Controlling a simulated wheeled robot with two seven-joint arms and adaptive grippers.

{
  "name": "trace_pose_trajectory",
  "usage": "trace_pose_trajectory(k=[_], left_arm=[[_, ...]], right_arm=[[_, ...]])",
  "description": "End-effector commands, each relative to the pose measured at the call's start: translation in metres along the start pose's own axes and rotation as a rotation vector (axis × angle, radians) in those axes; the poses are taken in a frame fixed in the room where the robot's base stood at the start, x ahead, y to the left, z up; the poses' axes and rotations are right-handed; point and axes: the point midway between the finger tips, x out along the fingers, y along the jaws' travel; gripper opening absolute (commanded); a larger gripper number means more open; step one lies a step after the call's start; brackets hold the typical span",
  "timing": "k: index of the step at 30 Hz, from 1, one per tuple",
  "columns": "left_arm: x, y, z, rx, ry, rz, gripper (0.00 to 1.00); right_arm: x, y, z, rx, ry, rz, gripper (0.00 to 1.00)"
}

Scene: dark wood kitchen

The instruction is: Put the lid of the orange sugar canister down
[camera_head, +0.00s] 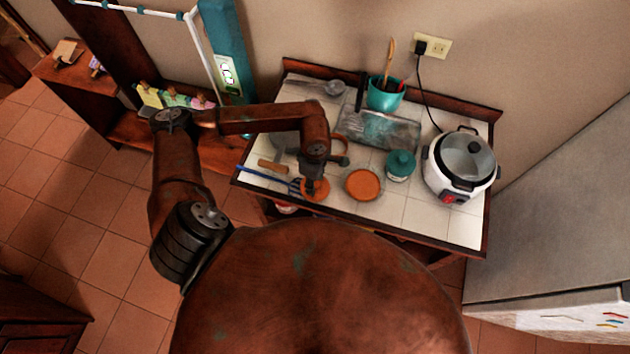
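My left arm reaches in from the left, and my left gripper (312,184) points down at the front of the tiled table. An orange round piece (321,193) shows directly under it, partly hidden by the gripper. It looks like the lid; I cannot tell whether it is held or rests on the table. A second orange round thing (362,184) with a rim stands just right of it, seen from above, perhaps the canister. The fingertips are too small and covered to show their opening. My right gripper is not in view.
A teal canister (400,165) and a rice cooker (461,165) stand to the right. A teal utensil pot (385,94) and a grey tray (381,130) are behind. A blue fork-like utensil (262,176) lies left. The front right tiles (425,214) are clear.

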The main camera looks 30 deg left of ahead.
Motion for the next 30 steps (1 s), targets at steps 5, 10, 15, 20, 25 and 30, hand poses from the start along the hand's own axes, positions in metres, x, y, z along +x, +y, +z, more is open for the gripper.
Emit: trace_pose_trajectory(k=[5,10,15,20,25,30], left_arm=[[-0.028,0.002,0.0,0.002,0.001,0.005,0.38],[-0.065,0.002,0.0,0.002,0.0,0.006,0.38],[-0.098,0.001,0.0,0.001,0.001,0.004,0.38],[-0.116,0.001,0.0,0.0,0.0,0.002,0.38],[-0.122,0.0,0.0,0.0,0.0,0.001,0.38],[-0.123,0.0,0.0,0.0,0.0,0.0,0.38]], right_arm=[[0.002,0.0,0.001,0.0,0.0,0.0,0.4],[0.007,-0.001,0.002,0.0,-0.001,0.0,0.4],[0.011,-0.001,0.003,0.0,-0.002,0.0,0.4],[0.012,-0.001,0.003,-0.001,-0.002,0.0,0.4],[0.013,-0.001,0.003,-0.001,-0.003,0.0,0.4],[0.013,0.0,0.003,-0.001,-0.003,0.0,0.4]])
